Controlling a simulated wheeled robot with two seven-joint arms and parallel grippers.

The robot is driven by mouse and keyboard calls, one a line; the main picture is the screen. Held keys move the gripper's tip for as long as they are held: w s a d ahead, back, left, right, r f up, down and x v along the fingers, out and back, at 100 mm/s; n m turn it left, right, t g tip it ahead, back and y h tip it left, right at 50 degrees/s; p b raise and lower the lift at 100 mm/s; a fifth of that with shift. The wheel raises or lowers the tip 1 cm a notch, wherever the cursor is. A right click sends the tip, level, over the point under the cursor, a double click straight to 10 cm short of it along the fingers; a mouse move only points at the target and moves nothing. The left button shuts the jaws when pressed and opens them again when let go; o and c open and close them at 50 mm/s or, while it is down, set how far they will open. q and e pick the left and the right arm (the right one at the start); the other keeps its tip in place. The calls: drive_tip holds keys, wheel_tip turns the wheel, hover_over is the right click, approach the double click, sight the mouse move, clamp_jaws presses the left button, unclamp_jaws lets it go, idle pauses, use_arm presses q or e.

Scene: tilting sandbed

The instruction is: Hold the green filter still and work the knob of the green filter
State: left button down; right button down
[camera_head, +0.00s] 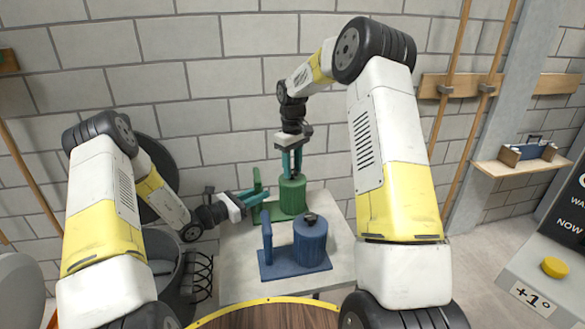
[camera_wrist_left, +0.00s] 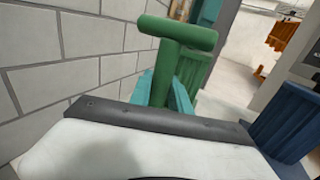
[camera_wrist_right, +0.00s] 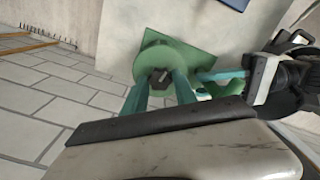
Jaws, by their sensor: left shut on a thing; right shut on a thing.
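The green filter (camera_head: 292,197) stands on the pale table near the wall, with a ribbed round body on a flat base. Its upright T-shaped handle (camera_wrist_left: 170,62) fills the middle of the left wrist view. My left gripper (camera_head: 262,194) is shut on the handle's post from the left. My right gripper (camera_head: 291,174) points down from above and is shut on the knob on top of the filter. In the right wrist view the dark knob (camera_wrist_right: 160,76) shows between the fingers, in the middle of the green round top (camera_wrist_right: 150,62).
A blue filter (camera_head: 311,243) with its own handle and dark knob stands in front of the green one on the table (camera_head: 237,270). A dark bin (camera_head: 162,262) is at the left. A small wall shelf (camera_head: 515,166) is at the right.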

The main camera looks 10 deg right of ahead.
sight(293, 171)
drive_tip(key=shift+n, duration=1.1)
drive_tip(key=c, duration=1)
unclamp_jaws()
drive_tip(key=shift+r, duration=0.1)
wheel_tip(293, 171, up, 12)
